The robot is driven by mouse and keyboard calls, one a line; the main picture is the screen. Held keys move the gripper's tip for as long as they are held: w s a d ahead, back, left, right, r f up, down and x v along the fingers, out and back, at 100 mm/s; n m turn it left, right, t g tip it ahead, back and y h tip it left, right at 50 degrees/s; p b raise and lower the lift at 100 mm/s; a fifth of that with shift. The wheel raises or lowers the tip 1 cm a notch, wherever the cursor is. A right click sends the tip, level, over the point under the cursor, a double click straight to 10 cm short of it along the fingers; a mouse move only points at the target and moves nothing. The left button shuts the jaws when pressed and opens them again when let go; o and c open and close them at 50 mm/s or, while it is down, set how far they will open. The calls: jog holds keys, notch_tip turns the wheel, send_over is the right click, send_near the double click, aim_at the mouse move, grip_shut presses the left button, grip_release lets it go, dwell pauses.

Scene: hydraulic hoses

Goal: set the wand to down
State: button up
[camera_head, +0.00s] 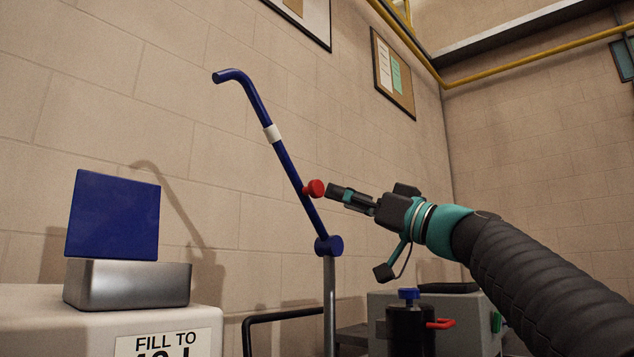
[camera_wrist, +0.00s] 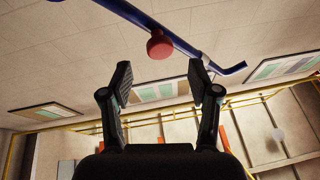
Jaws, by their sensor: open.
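The wand is a blue tube (camera_head: 284,160) with a bent top end and a white band. It leans up and to the left from a blue pivot (camera_head: 328,246) on a grey upright post. A red knob (camera_head: 314,188) sticks out from its lower half; it also shows in the wrist view (camera_wrist: 160,45), with the blue tube (camera_wrist: 188,48) behind it. My gripper (camera_head: 336,192) is just right of the knob in the head view. In the wrist view my gripper (camera_wrist: 160,75) is open and empty, its fingertips either side of and just short of the knob.
A black canister (camera_head: 410,328) with a red handle and a grey case (camera_head: 465,320) stand below my arm. A brick wall is behind.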

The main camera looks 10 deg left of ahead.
aim_at(320, 190)
jog(key=p+x, duration=0.2)
jog(key=x, duration=0.5)
jog(key=shift+a+r+p, duration=0.1)
jog(key=shift+a+p, duration=0.05)
jog(key=shift+p, duration=0.25)
grip_shut()
